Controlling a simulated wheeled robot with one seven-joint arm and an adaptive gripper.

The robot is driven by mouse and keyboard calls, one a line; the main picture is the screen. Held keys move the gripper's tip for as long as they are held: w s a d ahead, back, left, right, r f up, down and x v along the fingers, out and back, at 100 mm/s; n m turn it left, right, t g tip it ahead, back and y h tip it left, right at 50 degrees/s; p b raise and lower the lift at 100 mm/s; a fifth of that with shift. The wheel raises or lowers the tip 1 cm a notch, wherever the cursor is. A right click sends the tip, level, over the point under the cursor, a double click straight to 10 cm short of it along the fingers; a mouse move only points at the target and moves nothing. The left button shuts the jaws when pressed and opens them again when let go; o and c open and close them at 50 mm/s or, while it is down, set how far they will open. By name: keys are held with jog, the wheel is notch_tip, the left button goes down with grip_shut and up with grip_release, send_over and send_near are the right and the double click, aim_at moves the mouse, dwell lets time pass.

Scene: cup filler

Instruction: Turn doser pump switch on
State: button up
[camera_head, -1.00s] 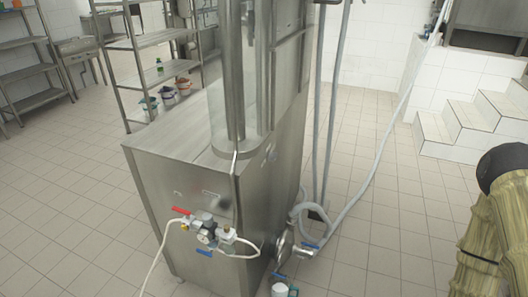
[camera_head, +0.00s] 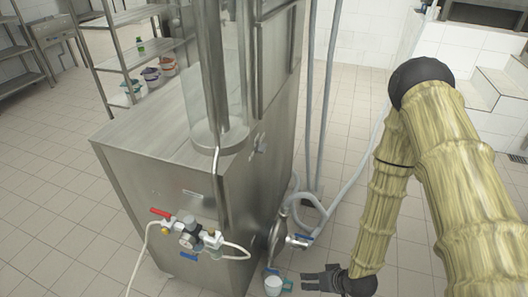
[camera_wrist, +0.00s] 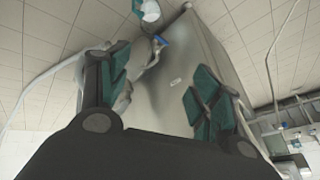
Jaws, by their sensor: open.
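The steel filler cabinet (camera_head: 185,215) stands centre-left in the head view. A small fitting that looks like a switch (camera_head: 258,143) is on its right side face; whether it is on or off cannot be told. My gripper (camera_head: 306,279) is low, to the right of the cabinet's base, below and apart from this fitting. The wrist view shows my gripper (camera_wrist: 160,72) open and empty, its teal-padded fingers spread. Beyond them is a cabinet face with a small pale plate (camera_wrist: 175,82); what that plate is cannot be told.
A white cup-like container (camera_head: 273,286) is close left of my gripper.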

jog(key=w+a+r+n+t+y+b, duration=0.1)
jog(key=w+a+r+y, duration=0.1)
jog(key=w, duration=0.4)
jog(key=w+a+r+n+t+y, duration=0.1)
jog(key=w+a+r+t, duration=0.15)
jog(key=w, duration=0.35)
jog(key=n+g+y+b, duration=0.3)
jog(key=n+y+b, duration=0.1)
jog(key=n+y, duration=0.65)
send_near(263, 148)
jog(key=x, duration=0.8)
jog(key=shift+w+a+f+p, duration=0.25)
jog(key=shift+w+a+p, duration=0.05)
jog(key=shift+w+p, duration=0.1)
jog(key=c, duration=1)
